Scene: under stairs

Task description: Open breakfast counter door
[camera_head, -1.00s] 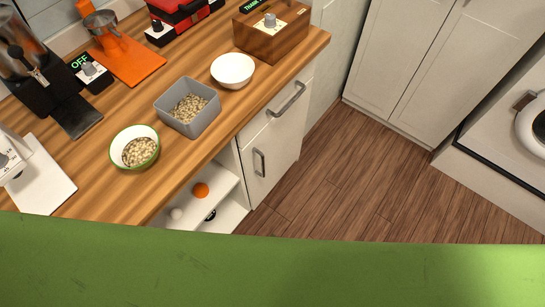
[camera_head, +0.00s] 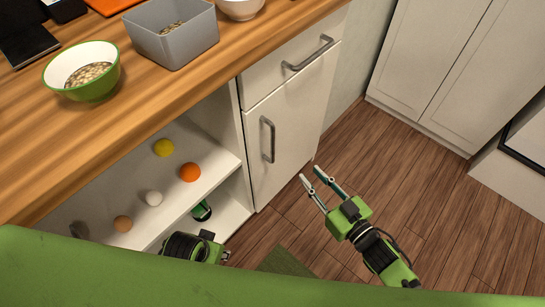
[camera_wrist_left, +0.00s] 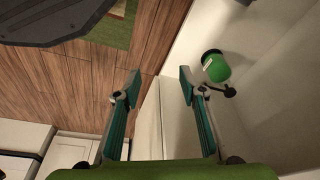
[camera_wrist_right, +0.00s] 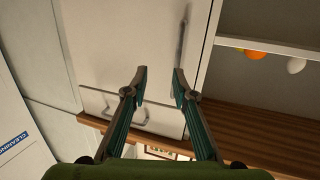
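The white counter door (camera_head: 287,142) is shut below a closed drawer, and its grey vertical handle (camera_head: 268,139) is on its left side. My right gripper (camera_head: 311,181) is open and empty in front of the door, to the right of the handle and apart from it. In the right wrist view the door (camera_wrist_right: 120,50) faces the open fingers (camera_wrist_right: 158,82), with the handle (camera_wrist_right: 181,36) just beyond the right finger. My left gripper is open and empty in the left wrist view (camera_wrist_left: 160,80); in the head view its fingers are hidden.
Left of the door is an open shelf (camera_head: 150,172) with several balls and a green object (camera_wrist_left: 217,66). The wooden counter (camera_head: 60,135) above holds a green bowl (camera_head: 82,72) and a grey bin (camera_head: 172,30). Floor (camera_head: 400,190) to the right is clear.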

